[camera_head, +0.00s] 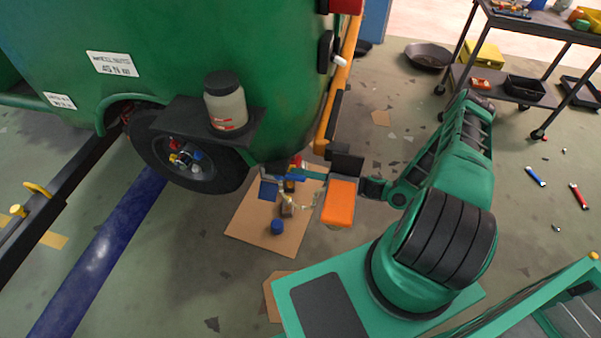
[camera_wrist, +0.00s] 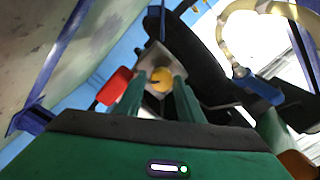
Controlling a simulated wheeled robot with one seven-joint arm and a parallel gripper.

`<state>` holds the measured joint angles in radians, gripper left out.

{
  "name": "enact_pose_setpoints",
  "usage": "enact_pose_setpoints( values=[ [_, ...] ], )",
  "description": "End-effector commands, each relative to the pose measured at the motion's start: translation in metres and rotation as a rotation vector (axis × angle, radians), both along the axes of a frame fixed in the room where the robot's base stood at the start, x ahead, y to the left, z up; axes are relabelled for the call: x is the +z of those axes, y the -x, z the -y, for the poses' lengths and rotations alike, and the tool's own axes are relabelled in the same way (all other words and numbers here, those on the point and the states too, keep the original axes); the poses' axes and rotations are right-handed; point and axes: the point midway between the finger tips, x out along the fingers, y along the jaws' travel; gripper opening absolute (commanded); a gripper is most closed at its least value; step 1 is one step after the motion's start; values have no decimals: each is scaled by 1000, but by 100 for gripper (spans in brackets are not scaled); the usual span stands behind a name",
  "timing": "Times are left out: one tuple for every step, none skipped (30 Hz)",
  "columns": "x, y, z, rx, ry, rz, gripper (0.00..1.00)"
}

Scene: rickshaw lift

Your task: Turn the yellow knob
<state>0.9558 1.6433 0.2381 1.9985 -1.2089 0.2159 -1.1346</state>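The yellow knob (camera_wrist: 160,79) shows in the wrist view, round and set on a grey square plate (camera_wrist: 176,62). My gripper (camera_wrist: 162,82) has its two green fingers apart, one on each side of the knob. A narrow gap seems to show between the knob and each finger; I cannot tell any contact. In the head view my gripper (camera_head: 306,172) is low beside the right end of the green rickshaw body (camera_head: 270,60), and I cannot make out the knob there.
A red block (camera_wrist: 115,87) sits close left of the fingers in the wrist view. A hose with a blue fitting (camera_wrist: 262,90) is at right. A jar (camera_head: 226,105) stands above the wheel (camera_head: 190,160). A cart (camera_head: 510,85) stands at the back right.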

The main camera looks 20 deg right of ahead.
Motion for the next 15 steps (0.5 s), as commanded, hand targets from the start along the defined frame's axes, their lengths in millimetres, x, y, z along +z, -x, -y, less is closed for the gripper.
enact_pose_setpoints(
  values=[
    [-2, 1, 1, -1, 4, -3, 45],
    [-2, 1, 1, -1, 4, -3, 48],
    [-1, 1, 1, 0, 2, -1, 48],
    [-1, 0, 1, 0, 2, -1, 48],
    [-1, 0, 0, 0, 1, -1, 48],
    [0, 0, 0, 0, -1, -1, 48],
    [0, 0, 0, 1, -1, 0, 48],
    [0, 0, 0, 1, -1, 0, 48],
    [0, 0, 0, 1, -2, 0, 48],
    [1, 1, 0, 0, -2, 0, 48],
    [1, 1, 1, 0, -2, 0, 48],
    [1, 2, 2, 1, -3, 1, 48],
    [1, 3, 4, 1, -3, 1, 48],
    [1, 4, 6, 1, -3, 1, 48],
    [1, 7, 10, 0, -3, 1, 48]
  ],
)
